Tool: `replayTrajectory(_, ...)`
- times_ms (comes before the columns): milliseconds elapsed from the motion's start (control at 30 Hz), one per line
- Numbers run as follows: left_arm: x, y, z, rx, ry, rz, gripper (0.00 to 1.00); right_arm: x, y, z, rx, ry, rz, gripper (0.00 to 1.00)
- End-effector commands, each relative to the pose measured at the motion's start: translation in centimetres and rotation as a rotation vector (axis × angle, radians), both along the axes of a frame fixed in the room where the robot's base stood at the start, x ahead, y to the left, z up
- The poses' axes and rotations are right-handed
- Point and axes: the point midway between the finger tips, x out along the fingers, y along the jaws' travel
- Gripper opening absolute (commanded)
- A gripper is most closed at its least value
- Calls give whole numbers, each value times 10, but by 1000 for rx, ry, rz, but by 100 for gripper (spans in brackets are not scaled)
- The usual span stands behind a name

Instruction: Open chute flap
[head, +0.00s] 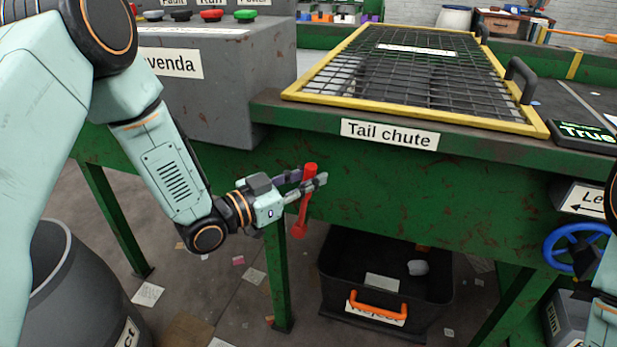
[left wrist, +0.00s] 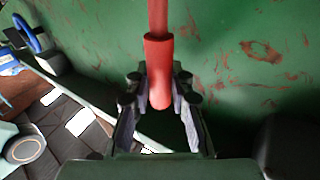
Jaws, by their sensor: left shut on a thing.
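A red lever (head: 302,215) with a thicker grip stands out at the front of the green belt frame, below and left of the "Tail chute" label (head: 390,134). My left gripper (head: 307,180) is shut on the lever near its upper end in the head view. In the left wrist view the red lever (left wrist: 158,50) comes down from the top edge, and its rounded end lies between the fingers of the left gripper (left wrist: 158,88). I cannot make out a separate chute flap or tell its position. My right gripper is not in view; only part of the right arm shows at the right edge.
A black reject bin (head: 340,285) with an orange handle stands below the belt. A yellow-framed mesh guard (head: 538,128) lies on top. A blue handwheel (head: 550,250) is at the right. A green leg (head: 278,290) stands below the left gripper. A grey bin (head: 75,290) stands at the left.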

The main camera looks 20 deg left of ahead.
Motion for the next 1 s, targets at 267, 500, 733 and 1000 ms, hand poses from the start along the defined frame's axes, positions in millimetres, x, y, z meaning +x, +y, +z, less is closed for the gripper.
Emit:
replayTrajectory(267,-1,-3,0,18,2,0,0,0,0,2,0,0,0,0)
replayTrajectory(500,-2,-21,-3,132,-1,-4,0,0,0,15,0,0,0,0)
replayTrajectory(733,-3,-44,-12,291,-6,-5,0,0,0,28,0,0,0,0)
replayTrajectory(1000,-3,-62,-24,438,-10,-2,0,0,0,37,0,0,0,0)
